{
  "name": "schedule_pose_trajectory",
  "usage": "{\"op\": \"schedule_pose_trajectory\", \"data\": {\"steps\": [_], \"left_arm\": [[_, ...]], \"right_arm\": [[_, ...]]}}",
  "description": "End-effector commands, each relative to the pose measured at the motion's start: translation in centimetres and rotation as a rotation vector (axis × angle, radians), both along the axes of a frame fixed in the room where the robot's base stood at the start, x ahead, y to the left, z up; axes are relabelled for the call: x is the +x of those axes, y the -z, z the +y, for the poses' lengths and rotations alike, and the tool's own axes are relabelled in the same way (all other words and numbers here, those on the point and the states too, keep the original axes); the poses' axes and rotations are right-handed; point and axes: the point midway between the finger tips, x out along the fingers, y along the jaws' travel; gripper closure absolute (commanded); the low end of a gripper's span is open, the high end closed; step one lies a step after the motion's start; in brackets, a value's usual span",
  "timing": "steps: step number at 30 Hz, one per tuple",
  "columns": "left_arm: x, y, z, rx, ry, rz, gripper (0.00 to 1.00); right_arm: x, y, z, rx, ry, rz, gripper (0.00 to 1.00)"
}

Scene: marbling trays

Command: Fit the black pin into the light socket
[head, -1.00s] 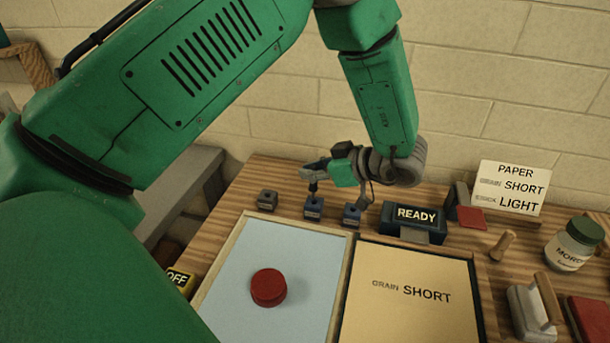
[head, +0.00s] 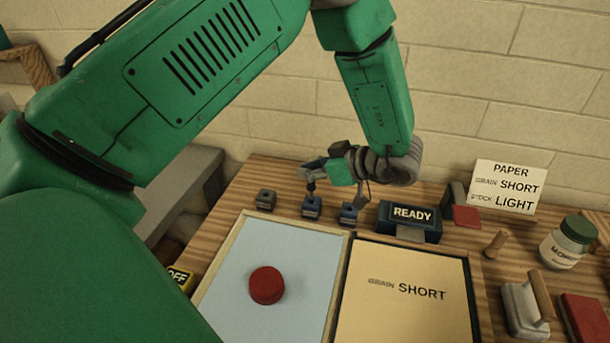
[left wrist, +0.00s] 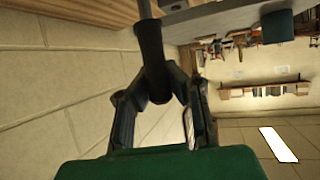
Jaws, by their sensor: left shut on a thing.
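My left gripper (head: 309,172) is shut on the black pin (head: 311,187). The pin hangs upright at the middle one of three small dark socket blocks (head: 312,208). Its lower end meets the top of that block in the picture; I cannot tell how deep it sits. The other blocks stand to the left (head: 266,200) and right (head: 348,215). Their labels are too small to read, so I cannot tell which is light. In the left wrist view the fingers (left wrist: 158,88) close around the pin's dark grip (left wrist: 151,45), with a thinner grey shaft beyond. My right gripper is not in view.
A READY box (head: 410,221) stands right of the blocks. A card (head: 508,187) reads PAPER, SHORT, LIGHT. In front lie a pale blue tray with a red knob (head: 267,285) and a tan SHORT sheet (head: 405,310). A jar (head: 567,245) stands at the right.

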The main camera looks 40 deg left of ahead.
Motion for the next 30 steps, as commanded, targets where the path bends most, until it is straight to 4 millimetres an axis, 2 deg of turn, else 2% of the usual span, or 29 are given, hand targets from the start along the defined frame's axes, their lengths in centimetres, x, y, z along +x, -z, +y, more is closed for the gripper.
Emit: {"op": "schedule_pose_trajectory", "data": {"steps": [17,30], "left_arm": [[0.0,1.5,0.5,-0.004,0.0,0.0,1.0],[0.0,1.3,0.3,-0.002,0.001,-0.001,1.0]], "right_arm": [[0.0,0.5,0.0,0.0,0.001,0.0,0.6],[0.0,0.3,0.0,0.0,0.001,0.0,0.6]]}}
